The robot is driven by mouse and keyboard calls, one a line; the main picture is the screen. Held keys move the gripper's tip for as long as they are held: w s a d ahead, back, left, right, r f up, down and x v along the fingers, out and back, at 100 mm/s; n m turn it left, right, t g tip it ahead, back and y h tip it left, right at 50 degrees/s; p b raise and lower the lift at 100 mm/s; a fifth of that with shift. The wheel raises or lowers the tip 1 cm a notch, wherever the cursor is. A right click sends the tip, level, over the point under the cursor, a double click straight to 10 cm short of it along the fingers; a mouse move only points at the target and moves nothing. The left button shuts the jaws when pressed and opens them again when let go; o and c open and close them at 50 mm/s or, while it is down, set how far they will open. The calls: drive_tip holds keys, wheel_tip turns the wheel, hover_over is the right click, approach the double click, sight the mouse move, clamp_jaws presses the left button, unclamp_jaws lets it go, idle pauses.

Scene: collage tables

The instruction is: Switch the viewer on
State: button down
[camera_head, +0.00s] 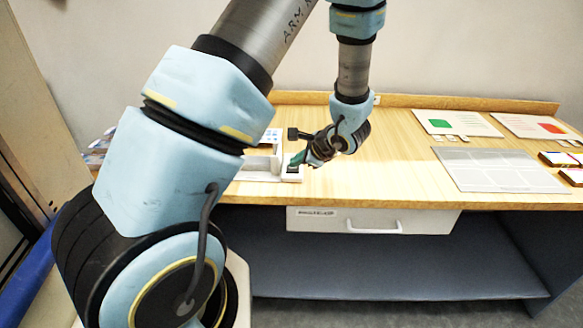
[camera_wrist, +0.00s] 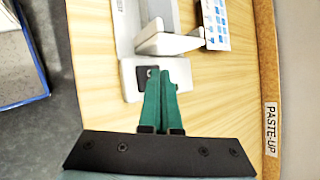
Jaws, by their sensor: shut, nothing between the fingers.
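The viewer, a pale grey and white device (camera_head: 262,163), stands on the wooden table left of centre, partly hidden by my arm. It also shows at the top of the wrist view (camera_wrist: 165,38). At its near end is a white block (camera_wrist: 129,84) with a dark switch-like patch (camera_wrist: 143,73). My gripper (camera_head: 297,161) has green fingers, shut together and empty. In the wrist view its fingertips (camera_wrist: 160,72) are over the white block, right at the dark patch. They cover part of the patch; I cannot tell whether they touch it or which way the switch is set.
A card with small blue pictures (camera_wrist: 215,24) lies beside the viewer. A grey sheet (camera_head: 495,170), white cards with a green patch (camera_head: 455,123) and a red patch (camera_head: 535,126), and dark-edged boxes (camera_head: 558,159) are on the right. A drawer (camera_head: 372,220) is below. Table right of my gripper is clear.

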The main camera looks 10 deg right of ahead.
sight(296, 169)
idle(0.3)
drive_tip(key=shift+r, duration=0.65)
wheel_tip(296, 169, up, 6)
drive_tip(key=p, duration=0.3)
idle(0.5)
drive_tip(key=s+a+r+n+g+h, duration=0.2)
drive_tip(key=s+a+r+n+g, duration=0.1)
drive_tip(key=s+a+n, duration=0.3)
drive_tip(key=s+a+r+n+g+h, duration=0.3)
drive_tip(key=s+a+n, duration=0.4)
drive_tip(key=a+n, duration=0.4)
drive_tip(key=shift+a+r+n, duration=0.15)
drive_tip(key=shift+r+n, duration=0.7)
drive_tip(key=shift+n, duration=0.45)
